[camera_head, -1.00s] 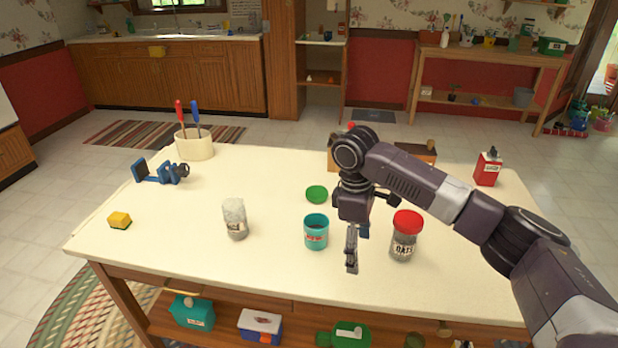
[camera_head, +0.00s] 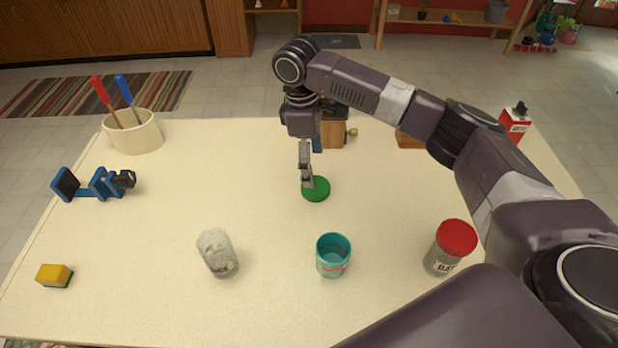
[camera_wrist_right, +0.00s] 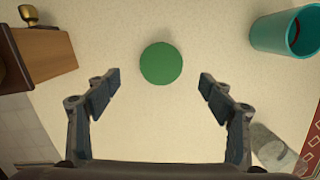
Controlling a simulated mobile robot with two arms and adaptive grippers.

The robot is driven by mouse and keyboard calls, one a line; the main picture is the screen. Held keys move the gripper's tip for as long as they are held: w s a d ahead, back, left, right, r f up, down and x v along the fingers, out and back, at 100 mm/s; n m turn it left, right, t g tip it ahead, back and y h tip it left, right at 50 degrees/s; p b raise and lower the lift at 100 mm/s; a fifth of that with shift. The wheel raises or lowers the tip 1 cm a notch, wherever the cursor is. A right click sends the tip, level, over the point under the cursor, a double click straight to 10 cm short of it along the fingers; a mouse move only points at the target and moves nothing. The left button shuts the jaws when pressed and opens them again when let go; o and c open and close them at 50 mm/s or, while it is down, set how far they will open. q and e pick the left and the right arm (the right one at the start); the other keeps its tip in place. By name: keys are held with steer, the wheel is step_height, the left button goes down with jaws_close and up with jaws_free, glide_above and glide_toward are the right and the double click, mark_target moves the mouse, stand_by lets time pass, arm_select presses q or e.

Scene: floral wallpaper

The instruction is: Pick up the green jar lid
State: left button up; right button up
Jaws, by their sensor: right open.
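The green jar lid (camera_head: 316,189) lies flat on the cream table, behind the teal cup. In the right wrist view the green jar lid (camera_wrist_right: 161,64) is a plain green disc, centred between and a little beyond the fingertips. My right gripper (camera_head: 307,182) points down over the lid and overlaps its left part in the head view. In the wrist view the right gripper (camera_wrist_right: 160,84) is open, with nothing between its fingers. Whether the fingers touch the table cannot be told. My left gripper is not in view.
A teal cup (camera_head: 333,256), a clear jar (camera_head: 217,254) and a red-lidded oats jar (camera_head: 450,247) stand in front of the lid. A wooden block-like object (camera_wrist_right: 38,54) is near the left finger's side. A blue clamp (camera_head: 92,184) and yellow sponge (camera_head: 54,275) lie left. The table around the lid is clear.

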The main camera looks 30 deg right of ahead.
mark_target(316, 186)
steer(key=shift+s+d+f, duration=0.1)
steer(key=shift+s+f, duration=0.1)
steer(key=shift+f, duration=0.3)
steer(key=shift+s+d+f, duration=0.1)
steer(key=shift+s+f, duration=0.05)
steer(key=shift+f, duration=0.3)
step_height(316, 186, down, 5)
steer(key=shift+f+p, duration=0.15)
steer(key=shift+p, duration=0.15)
steer(key=shift+c, duration=0.2)
steer(key=c, duration=0.9)
